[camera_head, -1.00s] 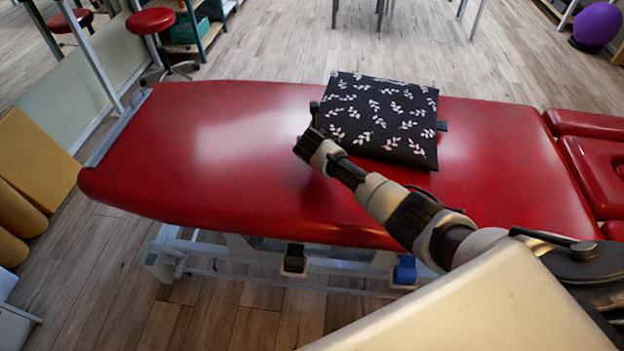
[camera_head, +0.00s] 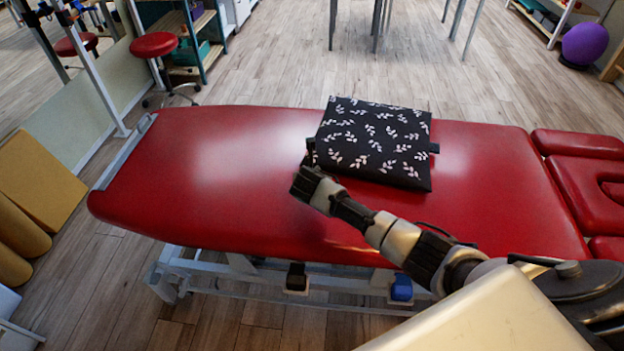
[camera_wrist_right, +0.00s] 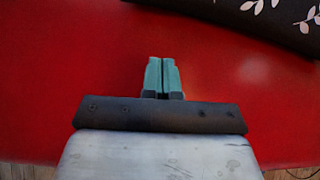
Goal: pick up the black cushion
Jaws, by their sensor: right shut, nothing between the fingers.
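The black cushion (camera_head: 372,142) with white leaf prints lies flat on the red treatment table (camera_head: 210,190). A small dark tab sticks out at its right edge. In the right wrist view a corner of the cushion (camera_wrist_right: 265,18) shows at the top right. My right gripper (camera_head: 309,150) is over the table beside the cushion's left edge. In the right wrist view its teal fingers (camera_wrist_right: 163,76) are together with nothing between them, over bare red padding. The head view does not show clearly whether the fingertips touch the cushion. My left gripper is not in view.
A red stool (camera_head: 155,46) and a shelf stand at the back left. Yellow pads (camera_head: 38,182) lean at the left. A purple ball (camera_head: 592,45) is at the far right. The left half of the table is bare.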

